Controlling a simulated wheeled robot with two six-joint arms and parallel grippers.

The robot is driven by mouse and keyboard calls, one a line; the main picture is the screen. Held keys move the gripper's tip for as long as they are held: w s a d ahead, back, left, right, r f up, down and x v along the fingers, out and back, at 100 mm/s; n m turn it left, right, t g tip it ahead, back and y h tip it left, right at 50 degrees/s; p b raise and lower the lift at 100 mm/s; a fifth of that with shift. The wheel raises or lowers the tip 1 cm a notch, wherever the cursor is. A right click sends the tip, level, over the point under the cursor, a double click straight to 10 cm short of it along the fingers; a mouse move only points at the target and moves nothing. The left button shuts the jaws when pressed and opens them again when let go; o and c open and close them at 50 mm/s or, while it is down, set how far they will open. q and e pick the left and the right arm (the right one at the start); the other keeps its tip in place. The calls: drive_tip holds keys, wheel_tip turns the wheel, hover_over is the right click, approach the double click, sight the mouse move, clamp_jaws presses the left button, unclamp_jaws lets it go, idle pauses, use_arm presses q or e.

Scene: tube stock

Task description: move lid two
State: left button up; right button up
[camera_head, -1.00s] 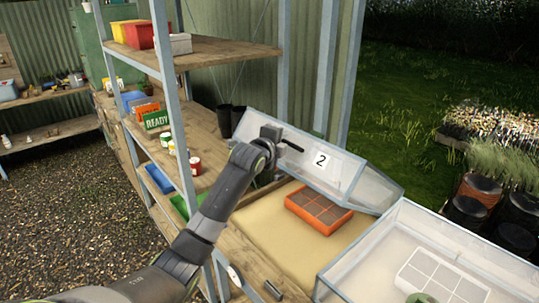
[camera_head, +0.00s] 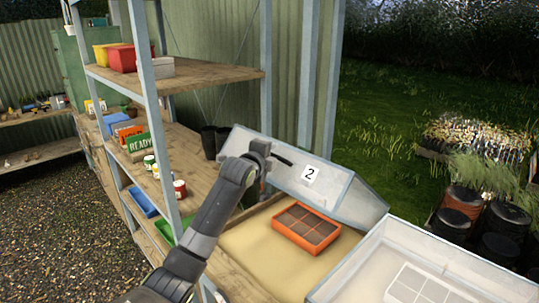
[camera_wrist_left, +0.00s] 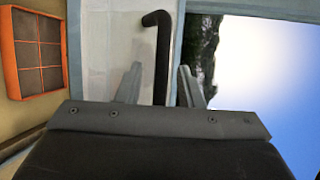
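Lid two (camera_head: 335,188) is a pale, see-through framed cover with a white "2" label (camera_head: 311,174). It stands tilted up at the back of a sand-coloured bed (camera_head: 245,245) in the head view. My left gripper (camera_head: 268,155) is at its black handle (camera_head: 283,160). In the left wrist view, the handle (camera_wrist_left: 162,60) runs between the two fingers (camera_wrist_left: 160,85), with a visible gap on each side, so the gripper looks open around it. An orange divided tray (camera_head: 305,228) lies in the bed below the lid. My right gripper is out of view.
A second pale frame (camera_head: 365,262) with a white divided tray (camera_head: 420,285) stands at the lower right. A shelf unit (camera_head: 185,75) with pots and tins stands at the left, close to my left arm. Dark pots (camera_head: 462,200) stand on the grass at the right.

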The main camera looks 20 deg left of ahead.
use_arm(q)
drive_tip(key=shift+s, duration=0.55)
drive_tip(key=s+r+b, duration=0.3)
drive_tip(key=s+b, duration=0.1)
drive_tip(key=s, duration=1.2)
drive_tip(key=shift+b, duration=0.4)
drive_tip(key=shift+r, duration=0.1)
